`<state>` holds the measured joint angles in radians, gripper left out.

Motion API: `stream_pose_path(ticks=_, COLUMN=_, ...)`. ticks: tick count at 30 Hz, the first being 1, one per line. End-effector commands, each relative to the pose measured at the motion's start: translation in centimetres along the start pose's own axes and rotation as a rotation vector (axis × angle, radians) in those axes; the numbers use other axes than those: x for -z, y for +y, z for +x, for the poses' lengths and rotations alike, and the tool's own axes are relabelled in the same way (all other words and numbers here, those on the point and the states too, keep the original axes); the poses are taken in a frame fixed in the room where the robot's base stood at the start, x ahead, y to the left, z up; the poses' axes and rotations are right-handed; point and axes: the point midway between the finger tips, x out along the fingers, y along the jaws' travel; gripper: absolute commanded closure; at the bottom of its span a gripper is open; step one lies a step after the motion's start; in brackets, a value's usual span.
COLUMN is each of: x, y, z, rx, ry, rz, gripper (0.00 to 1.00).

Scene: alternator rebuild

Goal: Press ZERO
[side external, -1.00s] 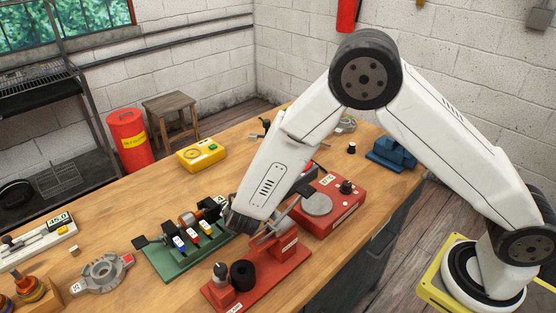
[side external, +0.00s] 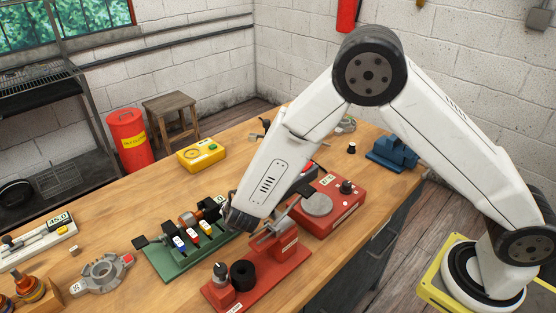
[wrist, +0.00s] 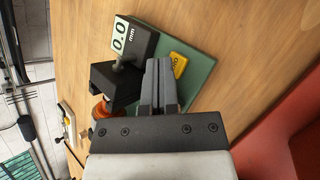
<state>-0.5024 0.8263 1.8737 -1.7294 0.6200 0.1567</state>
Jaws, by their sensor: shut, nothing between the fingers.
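The green fixture (side external: 160,263) stands on the bench with a copper-coloured part and blue, red and yellow tabs on it. In the wrist view, the fixture's green base (wrist: 203,72) carries a display (wrist: 121,38) reading 0.0 mm. A yellow button (wrist: 179,64) with dark, partly hidden lettering sits on the base. My gripper (wrist: 160,63) is shut and empty, its fingertips just left of the yellow button. I cannot tell whether they touch it. In the side view, my gripper (side external: 238,217) is low at the fixture's right end, its fingertips unclear.
A red fixture (side external: 265,278) with a black ring is close at the front right. A red box (side external: 335,208) with a round plate lies behind it. A yellow meter (side external: 201,155) stands farther back. A grey housing (side external: 100,273) lies to the left. Bare wood lies between meter and fixture.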

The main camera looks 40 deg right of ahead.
Motion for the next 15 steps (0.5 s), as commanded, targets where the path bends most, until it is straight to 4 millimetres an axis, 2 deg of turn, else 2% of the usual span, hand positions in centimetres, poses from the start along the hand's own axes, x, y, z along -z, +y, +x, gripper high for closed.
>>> stream_pose_path(ticks=15, x=-0.36, y=0.35, z=-0.51, rx=0.000, ry=0.000, rz=0.000, gripper=1.00)
